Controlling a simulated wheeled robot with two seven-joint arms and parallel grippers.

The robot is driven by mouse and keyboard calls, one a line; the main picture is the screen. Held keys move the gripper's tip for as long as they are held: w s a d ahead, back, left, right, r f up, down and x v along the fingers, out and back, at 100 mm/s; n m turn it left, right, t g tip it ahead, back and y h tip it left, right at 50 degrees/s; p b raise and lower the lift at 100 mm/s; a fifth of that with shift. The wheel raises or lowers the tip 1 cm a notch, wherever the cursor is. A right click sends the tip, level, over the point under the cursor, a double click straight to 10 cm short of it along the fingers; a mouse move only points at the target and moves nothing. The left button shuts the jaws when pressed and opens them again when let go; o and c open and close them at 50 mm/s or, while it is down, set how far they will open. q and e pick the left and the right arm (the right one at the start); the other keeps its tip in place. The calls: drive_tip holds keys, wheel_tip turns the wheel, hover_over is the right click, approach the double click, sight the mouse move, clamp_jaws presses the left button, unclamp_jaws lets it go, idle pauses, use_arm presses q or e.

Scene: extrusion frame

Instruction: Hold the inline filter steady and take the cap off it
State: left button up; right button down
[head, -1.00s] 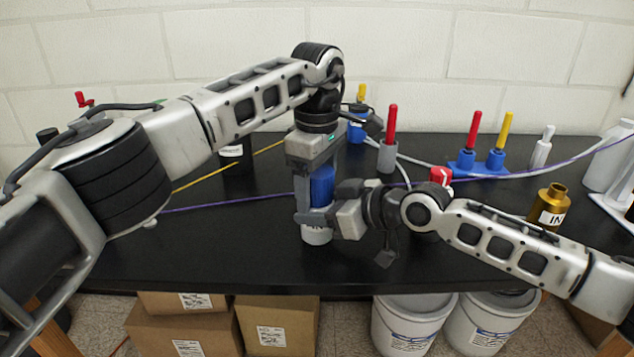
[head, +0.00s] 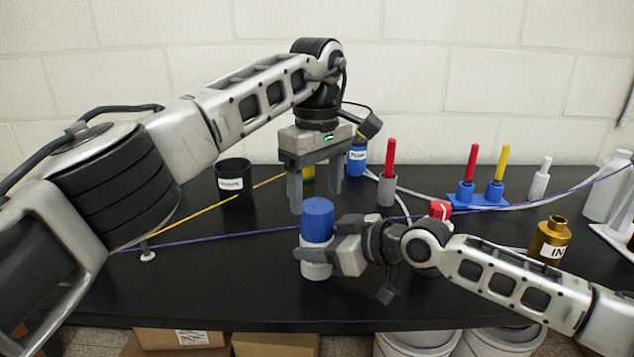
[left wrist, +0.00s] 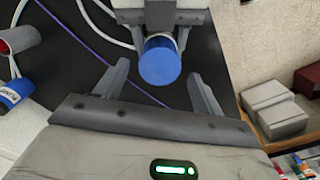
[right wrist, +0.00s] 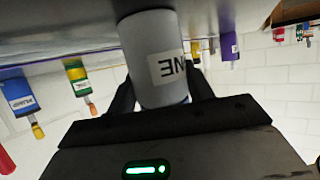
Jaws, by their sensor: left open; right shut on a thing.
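The inline filter (head: 316,268) is a light grey-white cylinder standing upright at the table's front middle. Its blue cap (head: 317,216) sits on top; I cannot tell whether it is loose. My right gripper (head: 318,253) is shut on the filter body from the right. The labelled body also shows between its fingers in the right wrist view (right wrist: 152,50). My left gripper (head: 316,198) is open and empty, pointing down above the cap, apart from it. In the left wrist view the cap (left wrist: 160,62) lies beyond the spread fingers.
A black labelled cup (head: 234,183) and a blue labelled container (head: 357,157) stand behind. A grey holder with a red-handled tool (head: 388,185), a blue rack (head: 478,197) and a brass fitting (head: 549,238) stand to the right. Purple and yellow cords cross the table.

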sight(316, 205)
use_arm(q)
wheel_tip(316, 205, down, 6)
idle(0.4)
drive_tip(key=shift+c, duration=0.3)
drive_tip(key=c, duration=0.9)
drive_tip(key=shift+n, duration=1.7)
drive_tip(key=shift+c, duration=0.3)
drive_tip(key=o, duration=1.1)
drive_tip(key=shift+r, duration=0.1)
